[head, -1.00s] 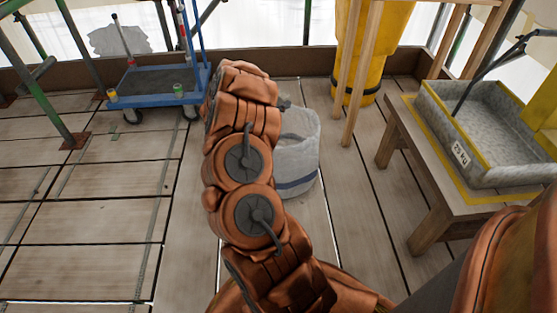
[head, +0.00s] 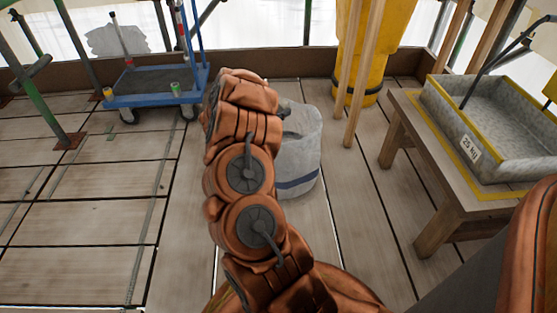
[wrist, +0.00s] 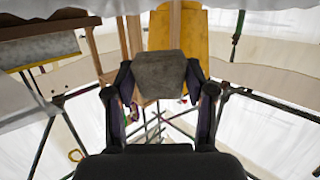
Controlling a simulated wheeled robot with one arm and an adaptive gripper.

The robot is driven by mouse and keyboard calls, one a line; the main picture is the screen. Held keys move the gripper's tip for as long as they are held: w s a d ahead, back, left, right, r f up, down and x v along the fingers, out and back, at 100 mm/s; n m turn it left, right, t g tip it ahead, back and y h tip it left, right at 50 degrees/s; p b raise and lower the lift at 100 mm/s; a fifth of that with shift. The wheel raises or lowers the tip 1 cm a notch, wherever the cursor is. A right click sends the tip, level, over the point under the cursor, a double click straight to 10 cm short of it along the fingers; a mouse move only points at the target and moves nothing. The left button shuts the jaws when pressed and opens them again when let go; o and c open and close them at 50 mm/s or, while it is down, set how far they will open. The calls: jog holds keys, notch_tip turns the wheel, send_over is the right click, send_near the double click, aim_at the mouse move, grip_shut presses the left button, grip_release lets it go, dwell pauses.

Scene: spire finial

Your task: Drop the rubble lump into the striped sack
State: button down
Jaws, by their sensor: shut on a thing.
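The striped sack (head: 299,160) is white with a dark blue band near its base. It stands open on the plank floor in the head view, its left side hidden behind my arm. The rubble lump (wrist: 160,76) is a grey, blocky piece in the wrist view. My gripper (wrist: 164,88) is shut on it, with one dark finger on each side. In the head view my gripper is mostly hidden by my arm; a small dark part shows against the sack's upper part. I cannot tell how far the lump is inside the mouth.
A blue trolley (head: 155,99) stands at the back left. A yellow chute (head: 378,45) and wooden posts (head: 369,70) rise behind the sack. A grey trough (head: 487,146) sits on a wooden bench (head: 437,221) at right. Green scaffold poles stand at left; the left floor is mostly clear.

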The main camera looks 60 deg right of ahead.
jog(key=shift+c, duration=1.5)
grip_release()
jog(key=v, duration=1.2)
jog(key=shift+s+a, duration=0.1)
